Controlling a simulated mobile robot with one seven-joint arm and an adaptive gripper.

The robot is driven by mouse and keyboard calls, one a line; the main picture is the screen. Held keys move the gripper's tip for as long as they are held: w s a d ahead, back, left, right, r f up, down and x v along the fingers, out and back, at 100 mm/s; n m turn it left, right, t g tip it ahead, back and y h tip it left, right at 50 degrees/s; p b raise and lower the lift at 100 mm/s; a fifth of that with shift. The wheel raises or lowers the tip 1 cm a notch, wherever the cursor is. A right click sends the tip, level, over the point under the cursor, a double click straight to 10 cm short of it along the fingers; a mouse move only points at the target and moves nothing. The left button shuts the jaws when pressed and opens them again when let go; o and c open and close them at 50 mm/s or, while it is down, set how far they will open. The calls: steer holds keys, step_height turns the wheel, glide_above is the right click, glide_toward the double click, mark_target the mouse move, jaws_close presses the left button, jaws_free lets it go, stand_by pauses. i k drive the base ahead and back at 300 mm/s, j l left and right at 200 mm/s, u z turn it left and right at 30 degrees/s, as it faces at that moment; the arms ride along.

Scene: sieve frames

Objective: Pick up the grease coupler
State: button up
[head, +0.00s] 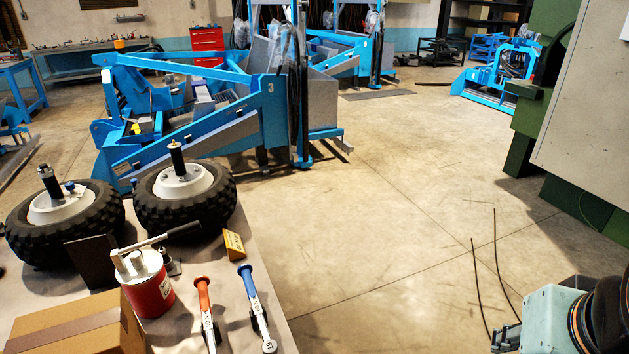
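I cannot pick out the grease coupler with certainty. A small grey metal piece (172,264) sits on the table just right of a red can (152,290) with a grey lever pump head, partly hidden by the can; it is too small to identify. Two hand tools lie to the right of the can, one with an orange grip (204,297) and one with a blue grip (248,284). Part of my arm, pale teal with a dark ringed joint, shows at the lower right, well away from the table. My gripper's fingers do not show.
The table (233,318) also bears two knobby wheels (69,220) with upright hub shafts, a cardboard box (80,325), a dark plate (90,262) and a yellow block (234,244). Blue frames (210,130) stand behind. The concrete floor (375,230) right of the table is mostly clear.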

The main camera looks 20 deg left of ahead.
mark_target(164, 253)
steer(key=i+l, duration=0.15)
steer(key=l, duration=0.25)
steer(key=i+l, duration=0.1)
steer(key=l, duration=0.3)
steer(key=i+l+u, duration=0.4)
steer(key=i+l, duration=0.15)
steer(key=i+u, duration=0.4)
steer(key=i+l+u, duration=0.25)
steer(key=i+u, duration=0.5)
steer(key=i, duration=0.2)
steer(key=i+l+u, duration=0.1)
steer(key=i+u, duration=0.3)
steer(key=i, duration=0.2)
steer(key=i+u, duration=0.75)
steer(key=u, duration=0.25)
steer(key=i+u, duration=0.2)
steer(key=u, duration=0.15)
steer(key=i+l+u, duration=0.15)
steer(key=u, duration=0.2)
steer(key=i+l+u, duration=0.15)
steer(key=u, duration=0.2)
steer(key=k+l+u, duration=0.15)
steer(key=k+u, duration=0.15)
